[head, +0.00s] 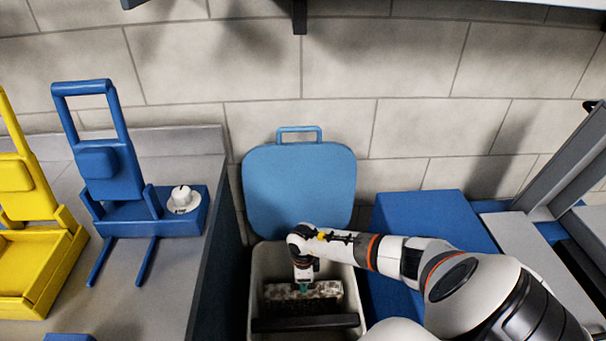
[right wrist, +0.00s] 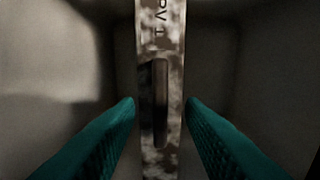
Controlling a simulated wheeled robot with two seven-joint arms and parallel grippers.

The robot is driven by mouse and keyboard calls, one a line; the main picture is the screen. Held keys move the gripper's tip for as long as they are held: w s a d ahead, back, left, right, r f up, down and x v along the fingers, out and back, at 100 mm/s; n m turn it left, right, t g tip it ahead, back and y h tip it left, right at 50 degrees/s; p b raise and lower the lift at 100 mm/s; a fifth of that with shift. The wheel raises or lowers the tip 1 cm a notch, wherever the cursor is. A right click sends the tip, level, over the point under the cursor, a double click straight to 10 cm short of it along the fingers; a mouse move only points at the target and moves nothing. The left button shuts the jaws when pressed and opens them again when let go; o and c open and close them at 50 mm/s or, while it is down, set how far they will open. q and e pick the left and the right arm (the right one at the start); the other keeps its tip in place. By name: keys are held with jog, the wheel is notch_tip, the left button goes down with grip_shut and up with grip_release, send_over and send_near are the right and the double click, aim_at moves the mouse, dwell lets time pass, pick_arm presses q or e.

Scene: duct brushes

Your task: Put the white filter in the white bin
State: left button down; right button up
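The filter (head: 303,290) is a block with a mottled, dirty-white edge, inside the white bin (head: 256,291). In the right wrist view the filter (right wrist: 161,35) runs upright through the middle as a narrow strip with a dark slot and dark lettering. My right gripper (head: 304,287) reaches down into the bin at the filter's top. Its two teal fingers (right wrist: 160,102) stand on either side of the strip, with a thin dark gap at each side, so it looks open. The filter's lower part is hidden. My left gripper is not in view.
A blue lid (head: 299,188) stands upright behind the bin. A dark bar (head: 305,323) crosses the bin's front. Left, a grey counter (head: 135,290) carries a blue frame (head: 152,214) with a white knob (head: 182,198) and a yellow frame (head: 40,265). A blue box (head: 425,215) stands right.

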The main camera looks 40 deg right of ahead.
notch_tip(320, 180, up, 17)
jog(key=p, duration=0.4)
dwell(0.5)
jog(key=shift+s+f, duration=0.1)
dwell(0.4)
